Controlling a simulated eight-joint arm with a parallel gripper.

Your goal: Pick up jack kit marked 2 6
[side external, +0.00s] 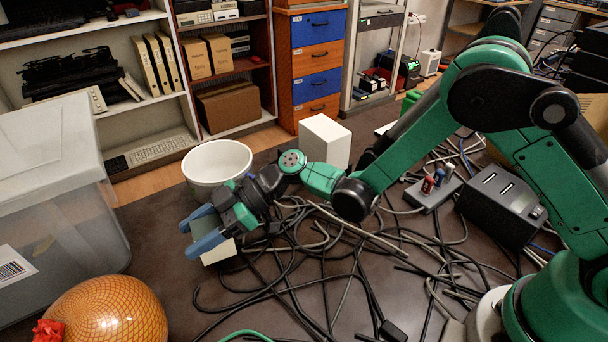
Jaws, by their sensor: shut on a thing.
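My gripper (190,238), with blue fingers, is low over the dark table at left of centre, in front of the white round tub. Its fingers are shut on a small off-white box (219,253), which shows partly beneath and beside the lower finger. The rest of this box is hidden by the fingers. No marking "2 6" can be read on it, so I cannot tell from its label that it is the jack kit. I cannot tell whether the box touches the table.
A tangle of black and grey cables (320,240) covers the middle. A white tub (216,166) and a white block (325,140) stand behind. A clear bin (60,200) and an orange netted ball (105,312) are left; a black device (500,205) is right.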

